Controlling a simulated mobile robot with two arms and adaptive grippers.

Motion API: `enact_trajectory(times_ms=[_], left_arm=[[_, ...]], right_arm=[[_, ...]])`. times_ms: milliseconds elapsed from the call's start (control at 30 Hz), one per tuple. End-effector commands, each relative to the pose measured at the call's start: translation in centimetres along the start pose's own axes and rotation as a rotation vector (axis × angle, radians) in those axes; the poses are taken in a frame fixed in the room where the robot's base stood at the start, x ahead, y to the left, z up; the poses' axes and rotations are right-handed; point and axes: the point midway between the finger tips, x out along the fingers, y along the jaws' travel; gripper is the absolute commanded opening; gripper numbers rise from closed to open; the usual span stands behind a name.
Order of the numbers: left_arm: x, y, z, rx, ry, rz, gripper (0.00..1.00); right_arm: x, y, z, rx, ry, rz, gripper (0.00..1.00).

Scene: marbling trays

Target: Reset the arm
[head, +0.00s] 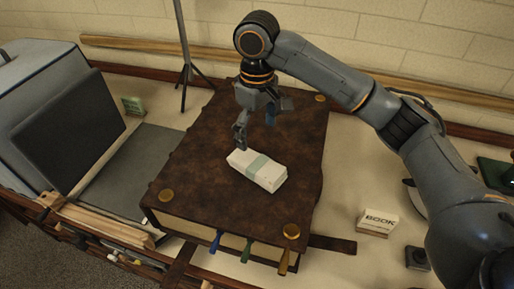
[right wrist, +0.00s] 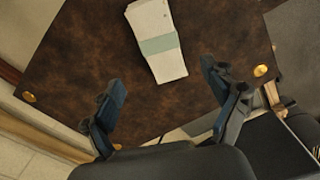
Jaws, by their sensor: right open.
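My right gripper (head: 256,122) is open and empty above the large brown leather book (head: 195,155), with its fingers pointing down. In the right wrist view its two blue-tipped fingers (right wrist: 168,100) stand wide apart over the book cover (right wrist: 85,60). A white block with a pale green band (head: 257,170) lies on the book just in front of the gripper. It also shows in the right wrist view (right wrist: 165,62), beyond the fingertips and apart from them. My left gripper is not in view.
A dark panel (head: 68,130) and a grey case stand at the left. A thin black stand (head: 186,60) is behind the book. A small block marked BOOK (head: 378,222) and a small dark object (head: 417,258) sit at the right, near my arm. A brick wall closes the back.

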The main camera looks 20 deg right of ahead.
Motion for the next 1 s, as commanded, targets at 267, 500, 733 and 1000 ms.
enact_trajectory(times_ms=[267, 500, 733, 1000], left_arm=[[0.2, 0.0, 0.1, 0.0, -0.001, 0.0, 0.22], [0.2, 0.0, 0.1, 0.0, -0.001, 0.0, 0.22], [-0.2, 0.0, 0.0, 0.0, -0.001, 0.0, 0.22], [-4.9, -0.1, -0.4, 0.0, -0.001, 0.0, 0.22]], right_arm=[[-2.1, 0.0, 0.0, 0.001, -0.001, 0.001, 0.86], [-2.1, 0.0, 0.0, 0.001, -0.001, 0.0, 0.86], [-2.5, 0.0, 0.0, 0.001, -0.001, 0.0, 0.86], [-7.2, 0.0, 0.0, 0.001, -0.001, 0.0, 0.86]])
